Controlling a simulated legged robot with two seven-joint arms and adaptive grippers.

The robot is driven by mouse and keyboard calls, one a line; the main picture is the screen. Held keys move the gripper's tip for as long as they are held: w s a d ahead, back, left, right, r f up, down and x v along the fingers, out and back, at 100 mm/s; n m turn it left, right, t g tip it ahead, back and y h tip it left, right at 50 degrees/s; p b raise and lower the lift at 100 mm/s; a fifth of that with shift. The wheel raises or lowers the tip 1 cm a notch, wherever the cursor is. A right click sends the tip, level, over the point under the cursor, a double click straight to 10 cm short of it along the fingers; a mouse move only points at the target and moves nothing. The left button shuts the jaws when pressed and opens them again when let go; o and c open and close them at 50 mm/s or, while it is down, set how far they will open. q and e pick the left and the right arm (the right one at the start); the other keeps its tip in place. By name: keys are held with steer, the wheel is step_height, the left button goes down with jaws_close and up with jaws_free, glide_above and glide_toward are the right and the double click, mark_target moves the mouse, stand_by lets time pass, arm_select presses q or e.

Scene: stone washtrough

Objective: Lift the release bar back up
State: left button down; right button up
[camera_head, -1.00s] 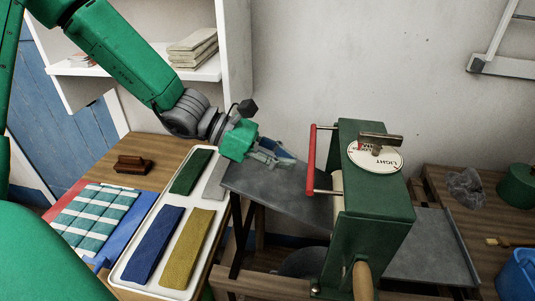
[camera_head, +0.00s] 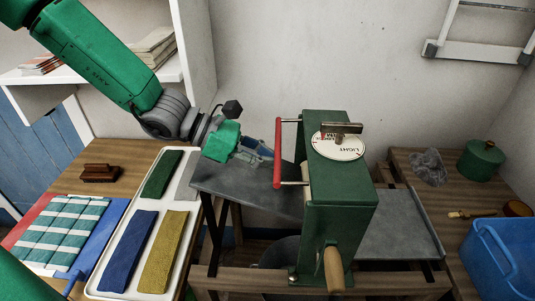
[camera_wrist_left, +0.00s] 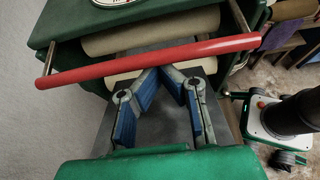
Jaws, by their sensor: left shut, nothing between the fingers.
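The red release bar (camera_head: 278,153) is on the left side of the green mangle (camera_head: 338,210), held out from it on two metal rods. In the left wrist view the red bar (camera_wrist_left: 150,60) crosses in front of the pale rollers (camera_wrist_left: 150,35). My left gripper (camera_head: 268,156) is just left of the bar, over the grey feed board. In the left wrist view my left gripper (camera_wrist_left: 172,72) has its blue-padded fingertips together, close by the bar's lower edge; I cannot tell whether they touch it. Nothing is between the fingers. My right gripper is not in view.
A white tray (camera_head: 99,290) with green, blue and yellow cloths lies at the left, beside a folded striped cloth (camera_head: 65,232) and a wooden brush (camera_head: 100,173). A dial (camera_head: 338,147) tops the mangle; a wooden crank handle (camera_head: 334,270) sticks out in front. A blue basin (camera_head: 490,260) stands at right.

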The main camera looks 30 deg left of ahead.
arm_select(q)
steer(key=shift+d+r+p, duration=0.2)
steer(key=shift+r+p, duration=0.05)
steer(key=shift+p, duration=0.25)
steer(key=shift+a+r+g+y+p, duration=0.1)
steer(key=shift+r+g+y+p, duration=1)
steer(key=shift+p, duration=2.55)
steer(key=shift+r+t+y, duration=0.4)
steer(key=shift+r, duration=0.15)
glide_toward(280, 151)
steer(key=v, duration=0.4)
steer(key=shift+a, duration=0.3)
steer(key=shift+s, duration=0.1)
